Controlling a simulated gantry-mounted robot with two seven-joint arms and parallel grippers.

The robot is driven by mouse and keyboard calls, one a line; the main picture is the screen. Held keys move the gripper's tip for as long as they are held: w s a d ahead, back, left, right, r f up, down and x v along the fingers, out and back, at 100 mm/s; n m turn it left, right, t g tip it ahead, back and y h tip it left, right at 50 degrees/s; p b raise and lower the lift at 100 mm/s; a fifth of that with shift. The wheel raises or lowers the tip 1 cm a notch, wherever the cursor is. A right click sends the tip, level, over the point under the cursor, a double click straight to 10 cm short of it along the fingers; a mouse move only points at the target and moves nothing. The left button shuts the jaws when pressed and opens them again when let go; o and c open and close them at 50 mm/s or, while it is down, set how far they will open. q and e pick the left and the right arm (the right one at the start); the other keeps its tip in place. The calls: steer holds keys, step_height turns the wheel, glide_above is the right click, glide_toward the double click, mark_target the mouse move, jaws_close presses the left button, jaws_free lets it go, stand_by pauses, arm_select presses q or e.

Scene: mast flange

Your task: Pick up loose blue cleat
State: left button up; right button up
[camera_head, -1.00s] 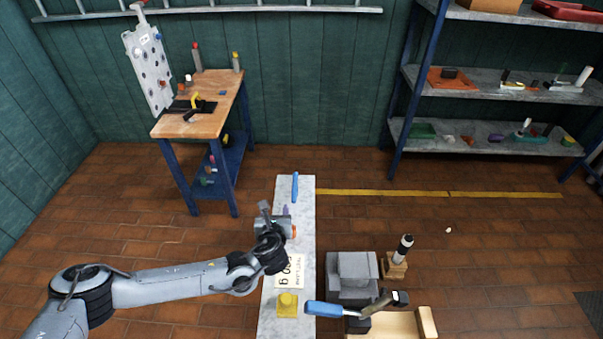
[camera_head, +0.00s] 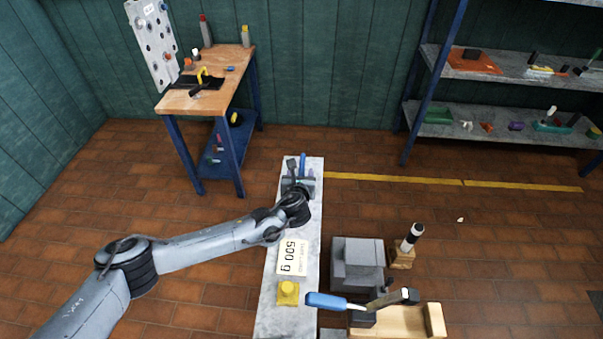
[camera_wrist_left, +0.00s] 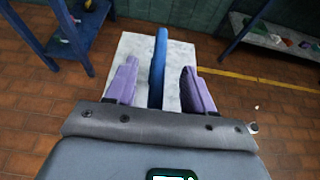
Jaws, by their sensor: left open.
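The blue cleat (camera_head: 303,160) is a long narrow bar at the far end of the pale narrow bench top (camera_head: 268,312). My left gripper (camera_head: 301,174) is at that end of the bench, just on the near side of the cleat, and hides part of it. In the left wrist view the cleat (camera_wrist_left: 158,65) runs lengthwise between the two purple fingers (camera_wrist_left: 160,85). The fingers are open, with a visible gap on each side of the cleat. I cannot tell the height of the fingertips over the bench. My right gripper is not in view.
A blue-handled tool (camera_head: 335,302), a grey block (camera_head: 358,262) and a wooden stand (camera_head: 402,257) are to the right. A wooden workbench (camera_head: 215,95) stands back left, shelves (camera_head: 490,125) back right.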

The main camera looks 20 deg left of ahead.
mark_target(301, 168)
arm_select(q)
steer(key=shift+b+x, duration=0.55)
steer(key=shift+x, duration=1.1)
steer(key=shift+c, duration=0.4)
jaws_close()
